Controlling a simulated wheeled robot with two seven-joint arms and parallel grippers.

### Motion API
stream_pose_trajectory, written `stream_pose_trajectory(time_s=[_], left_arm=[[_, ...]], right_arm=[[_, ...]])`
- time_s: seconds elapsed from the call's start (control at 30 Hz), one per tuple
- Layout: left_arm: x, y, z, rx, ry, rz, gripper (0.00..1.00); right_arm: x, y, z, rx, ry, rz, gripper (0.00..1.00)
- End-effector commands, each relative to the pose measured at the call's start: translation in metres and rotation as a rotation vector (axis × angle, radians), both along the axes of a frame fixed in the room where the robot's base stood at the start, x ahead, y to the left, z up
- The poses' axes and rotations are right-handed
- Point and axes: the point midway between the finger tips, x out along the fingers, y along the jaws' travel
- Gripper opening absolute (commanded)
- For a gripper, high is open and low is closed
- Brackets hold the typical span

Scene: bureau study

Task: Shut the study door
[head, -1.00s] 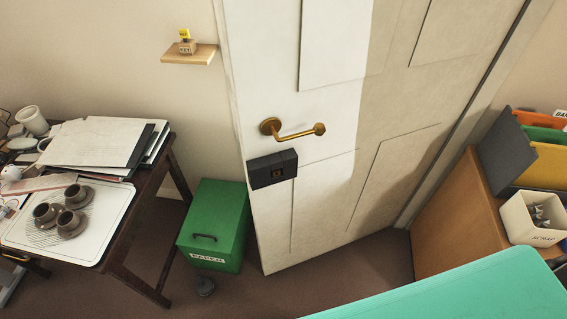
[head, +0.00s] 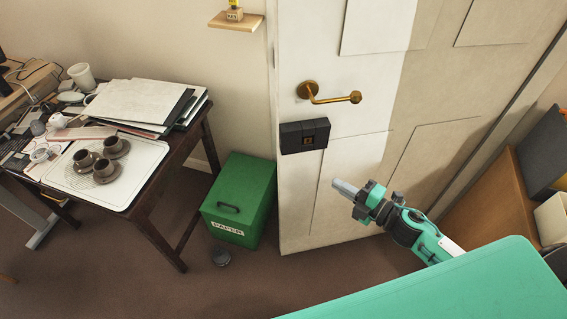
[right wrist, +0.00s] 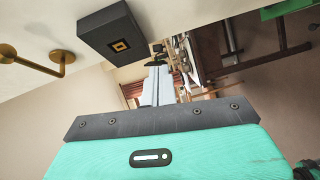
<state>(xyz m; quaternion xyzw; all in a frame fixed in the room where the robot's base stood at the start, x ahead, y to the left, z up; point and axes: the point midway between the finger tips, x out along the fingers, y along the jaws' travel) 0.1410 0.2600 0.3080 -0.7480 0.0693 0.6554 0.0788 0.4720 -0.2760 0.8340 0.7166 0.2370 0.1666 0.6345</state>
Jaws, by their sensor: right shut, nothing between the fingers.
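The study door (head: 345,215) is a pale panelled door at the right of the head view. Its free edge is on the left and stands out from the wall, so it looks ajar; how far I cannot tell. A brass lever handle (head: 330,93) and a dark lock box (head: 304,136) sit near that edge. My right gripper (head: 345,188) is shut and empty, below the lock box and in front of the lower door; contact cannot be told. In the right wrist view its fingers (right wrist: 158,86) are together, with the lock box (right wrist: 116,36) and handle (right wrist: 50,57) at upper left. My left gripper is not in view.
A table (head: 140,215) with cups and papers is at left. A wooden cabinet (head: 490,205) stands at right. Floor between is clear.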

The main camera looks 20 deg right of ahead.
Motion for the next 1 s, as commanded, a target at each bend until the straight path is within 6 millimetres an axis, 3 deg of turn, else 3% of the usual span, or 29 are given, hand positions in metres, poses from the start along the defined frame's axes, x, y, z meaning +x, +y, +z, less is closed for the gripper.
stream_pose_trajectory(time_s=[0.1,0.23,0.47,1.0], left_arm=[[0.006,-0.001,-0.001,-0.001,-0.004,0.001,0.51],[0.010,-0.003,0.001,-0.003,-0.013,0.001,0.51],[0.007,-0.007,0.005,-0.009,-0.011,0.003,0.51],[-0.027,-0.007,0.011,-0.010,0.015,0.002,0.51]], right_arm=[[-0.011,0.021,0.035,-0.053,-0.092,0.091,0.00],[-0.017,0.031,0.051,-0.075,-0.133,0.131,0.00],[-0.006,0.041,0.054,-0.076,-0.138,0.133,0.00],[0.051,0.090,0.056,-0.074,-0.137,0.132,0.00]])
